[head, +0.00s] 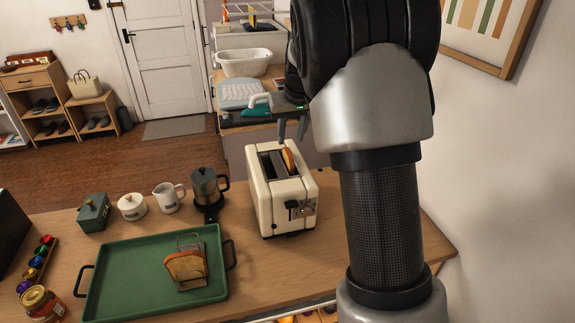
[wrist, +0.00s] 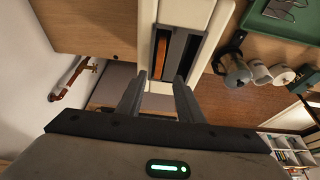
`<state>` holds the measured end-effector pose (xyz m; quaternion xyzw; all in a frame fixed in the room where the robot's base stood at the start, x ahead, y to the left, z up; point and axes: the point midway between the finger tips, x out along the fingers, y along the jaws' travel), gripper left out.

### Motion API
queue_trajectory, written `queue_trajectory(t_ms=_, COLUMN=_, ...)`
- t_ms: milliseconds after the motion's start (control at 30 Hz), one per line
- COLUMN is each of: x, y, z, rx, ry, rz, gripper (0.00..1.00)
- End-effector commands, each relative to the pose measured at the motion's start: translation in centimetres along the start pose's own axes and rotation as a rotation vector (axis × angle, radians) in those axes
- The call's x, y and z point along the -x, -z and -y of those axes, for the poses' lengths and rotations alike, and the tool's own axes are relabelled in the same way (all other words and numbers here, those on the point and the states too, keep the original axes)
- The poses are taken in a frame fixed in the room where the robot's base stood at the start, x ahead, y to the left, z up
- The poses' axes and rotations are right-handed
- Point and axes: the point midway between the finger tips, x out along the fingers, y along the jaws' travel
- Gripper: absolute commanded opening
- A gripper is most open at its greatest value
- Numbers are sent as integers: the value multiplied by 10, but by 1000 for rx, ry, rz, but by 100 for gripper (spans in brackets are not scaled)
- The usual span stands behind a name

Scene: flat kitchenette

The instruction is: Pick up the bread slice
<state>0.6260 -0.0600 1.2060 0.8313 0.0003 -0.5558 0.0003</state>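A cream toaster (head: 282,205) stands on the wooden counter. A browned bread slice (head: 288,161) sticks up out of one of its two slots; the other slot looks empty. In the wrist view the slice (wrist: 158,57) shows as a narrow brown strip in the left slot. More bread (head: 186,268) stands in a wire rack on the green tray (head: 120,264). My gripper (head: 292,132) is above and just beyond the toaster, pointing down. In the wrist view its two fingers (wrist: 157,82) are apart with nothing between them, near the toaster's end. The slice's lower part is hidden in the slot.
A coffee pot (head: 207,189), a white jug (head: 168,197), a white pot (head: 132,206) and a green box (head: 93,212) line the counter left of the toaster. A jar (head: 42,303) stands at front left. A wall is close on the right.

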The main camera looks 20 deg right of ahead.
Motion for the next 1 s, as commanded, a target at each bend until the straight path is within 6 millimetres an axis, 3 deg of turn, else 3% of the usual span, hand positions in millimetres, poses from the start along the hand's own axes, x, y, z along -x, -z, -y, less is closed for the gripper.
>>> queue_trajectory(t_ms=100, x=-17, y=0, z=0, rx=0, ry=0, rz=3, gripper=34)
queue_trajectory(t_ms=367, x=-36, y=-1, z=-1, rx=0, ry=0, rz=3, gripper=34)
queue_trajectory(t_ms=633, x=-74, y=-3, z=-2, rx=0, ry=-1, rz=1, gripper=34)
queue_trajectory(t_ms=933, x=-78, y=-2, z=-2, rx=0, ry=0, rz=-1, gripper=34)
queue_trajectory(t_ms=1000, x=-78, y=-2, z=-2, rx=0, ry=0, rz=-1, gripper=22)
